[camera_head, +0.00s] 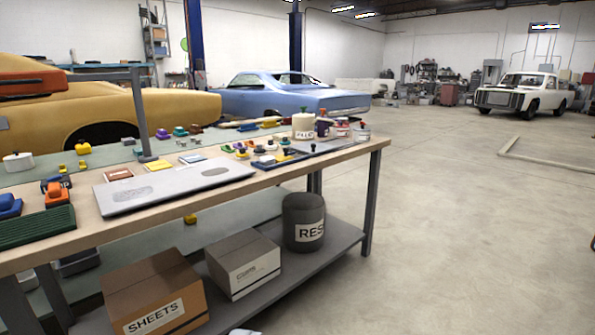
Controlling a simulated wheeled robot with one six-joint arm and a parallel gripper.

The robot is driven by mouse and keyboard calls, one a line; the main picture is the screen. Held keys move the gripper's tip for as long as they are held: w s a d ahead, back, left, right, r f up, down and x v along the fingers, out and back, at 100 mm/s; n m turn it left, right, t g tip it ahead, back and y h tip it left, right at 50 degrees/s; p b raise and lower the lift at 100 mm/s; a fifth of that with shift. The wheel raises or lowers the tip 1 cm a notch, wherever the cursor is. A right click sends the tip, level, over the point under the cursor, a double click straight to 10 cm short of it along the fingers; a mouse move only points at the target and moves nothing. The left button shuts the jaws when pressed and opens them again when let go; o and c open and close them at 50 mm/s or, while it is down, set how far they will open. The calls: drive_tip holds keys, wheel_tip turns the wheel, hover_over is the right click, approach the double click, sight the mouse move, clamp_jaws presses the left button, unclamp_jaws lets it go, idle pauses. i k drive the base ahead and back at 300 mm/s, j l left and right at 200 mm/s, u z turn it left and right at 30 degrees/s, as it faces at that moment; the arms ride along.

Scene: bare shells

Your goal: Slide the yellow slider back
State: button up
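My gripper is not in view. I cannot tell for sure which thing is the yellow slider. Small yellow pieces stand on the workbench (340,157): a yellow knob-like piece (83,148) at the back left and a smaller yellow piece (62,168) in front of it. A flat grey panel (180,183) with two oval marks lies along the bench's front. All are some way off and small.
A ribbed green tray (37,227), an orange block (57,194) and a blue block (9,206) are at the bench's left. The lower shelf holds a SHEETS box (145,290), a smaller box (243,264) and a dark bin (304,215). Open floor (480,240) lies right.

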sight(280, 158)
drive_tip(key=i, duration=1.15)
drive_tip(key=i+u, duration=0.1)
drive_tip(key=i, duration=1)
drive_tip(key=i+l+u, duration=0.25)
drive_tip(key=i, duration=0.2)
